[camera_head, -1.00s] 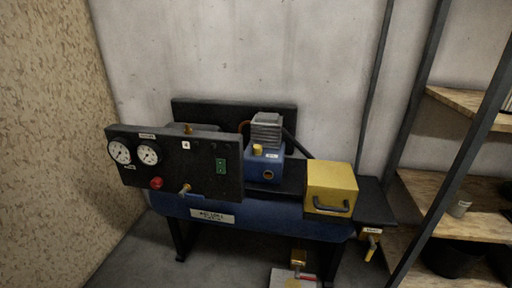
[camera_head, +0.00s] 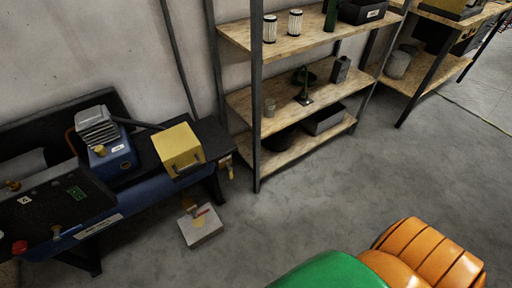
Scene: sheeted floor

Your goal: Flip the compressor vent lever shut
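The compressor, with a blue tank (camera_head: 150,194) and a black control panel (camera_head: 58,205), stands at the left of the view. A yellow lever (camera_head: 229,172) hangs at the right end of the compressor, under a small white label. It points roughly downward. Another small valve with a red handle (camera_head: 203,211) sits low in front, over a pale block on the floor. Which of these is the vent lever I cannot read from the labels. Neither of my grippers is in view.
A yellow box (camera_head: 178,150) with a handle sits on the compressor top. A wooden shelf unit (camera_head: 262,103) with metal posts stands right of it. A green and orange rounded shape (camera_head: 425,258) fills the bottom right. The concrete floor (camera_head: 330,190) between is clear.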

